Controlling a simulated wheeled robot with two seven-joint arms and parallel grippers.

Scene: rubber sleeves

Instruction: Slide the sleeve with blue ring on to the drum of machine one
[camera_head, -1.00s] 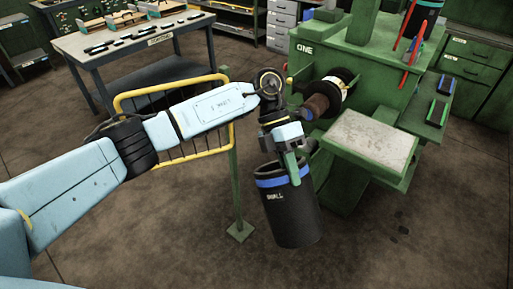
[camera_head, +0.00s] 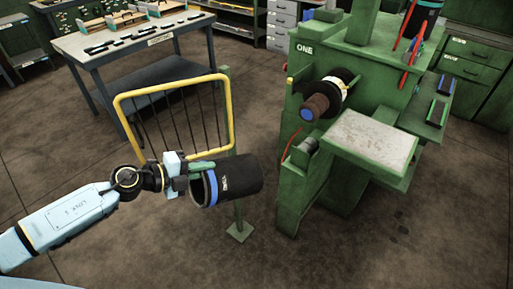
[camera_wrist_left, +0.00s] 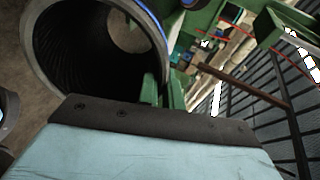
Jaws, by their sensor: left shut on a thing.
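The black sleeve with the blue ring (camera_head: 238,177) is held by my left gripper (camera_head: 200,168) in the head view. It lies roughly on its side, its blue-ringed open end toward the gripper and its other end toward the machine. The left wrist view shows the sleeve's open mouth (camera_wrist_left: 40,75) and hollow inside. Machine one (camera_head: 345,85) is green and marked ONE. Its dark drum (camera_head: 318,104) with a blue end sticks out to the left, up and right of the sleeve and apart from it. My right gripper is not in view.
A yellow-framed guard (camera_head: 232,115) on a green post (camera_head: 238,215) stands right behind the sleeve. A pale-topped shelf (camera_head: 370,138) juts from the machine below the drum. A workbench (camera_head: 130,40) is at the back left. Floor is open in front.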

